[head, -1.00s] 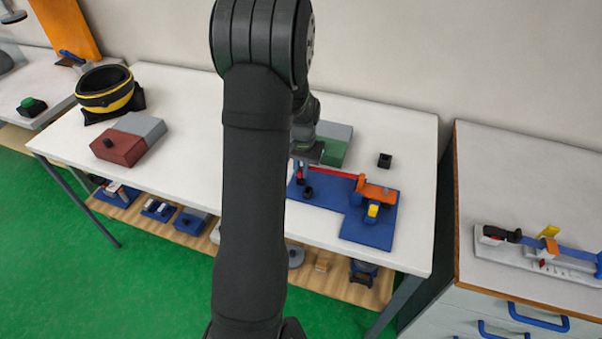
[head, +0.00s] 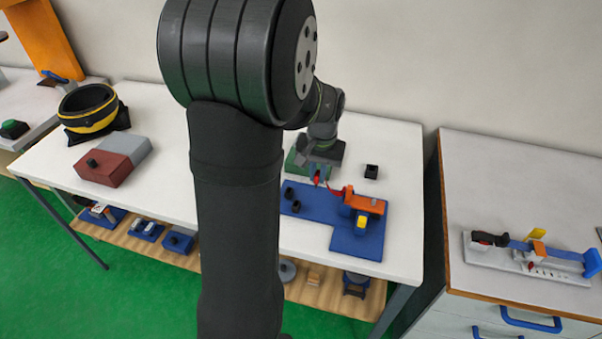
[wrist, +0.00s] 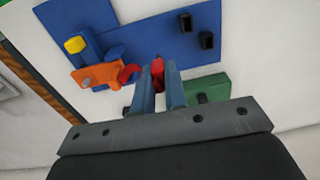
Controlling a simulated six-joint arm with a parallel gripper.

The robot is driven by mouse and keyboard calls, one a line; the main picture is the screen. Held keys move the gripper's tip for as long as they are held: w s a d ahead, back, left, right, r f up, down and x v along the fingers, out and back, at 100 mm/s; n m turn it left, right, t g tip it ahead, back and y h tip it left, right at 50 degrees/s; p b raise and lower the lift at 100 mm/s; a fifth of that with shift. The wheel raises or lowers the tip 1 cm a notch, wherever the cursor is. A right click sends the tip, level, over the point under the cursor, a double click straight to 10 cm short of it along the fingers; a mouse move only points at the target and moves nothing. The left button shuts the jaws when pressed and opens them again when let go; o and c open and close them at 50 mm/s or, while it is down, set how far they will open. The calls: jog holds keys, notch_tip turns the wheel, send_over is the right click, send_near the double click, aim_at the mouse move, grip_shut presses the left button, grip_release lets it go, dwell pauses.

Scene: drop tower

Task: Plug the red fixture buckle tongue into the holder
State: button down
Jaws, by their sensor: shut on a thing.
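My gripper (head: 318,176) is shut on the red buckle tongue (wrist: 158,68), which shows between the two blue fingers in the wrist view. The gripper hangs above the blue base plate (head: 345,241), close to the left end of the orange block (head: 372,205). A curved red piece (wrist: 130,73) lies between the tongue and the orange block in the wrist view; whether they join is unclear. A yellow piece (head: 361,221) sits on the plate beside the orange block. Two black sockets (wrist: 186,22) (wrist: 207,40) stand on the plate, apart from the gripper. The tongue's tip is partly hidden.
A green block (wrist: 214,84) lies right beside the gripper, behind the plate in the head view. A small black cup (head: 371,171) stands on the white table. A red and grey box (head: 110,166) and a black-yellow ring (head: 88,104) stand at left.

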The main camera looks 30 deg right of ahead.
jog(key=shift+w+a+f, duration=0.55)
jog(key=shift+a+f, duration=0.25)
jog(key=shift+f, duration=0.2)
jog(key=shift+w+a+f, duration=0.5)
jog(key=shift+a+f, duration=0.25)
jog(key=shift+f, duration=0.25)
jog(key=shift+w+a+f, duration=0.55)
jog(key=shift+a+f, duration=0.25)
jog(key=shift+f, duration=0.2)
jog(key=shift+f, duration=0.6)
jog(key=shift+f, duration=1.1)
jog(key=shift+f, duration=0.15)
jog(key=c, duration=1.4)
grip_release()
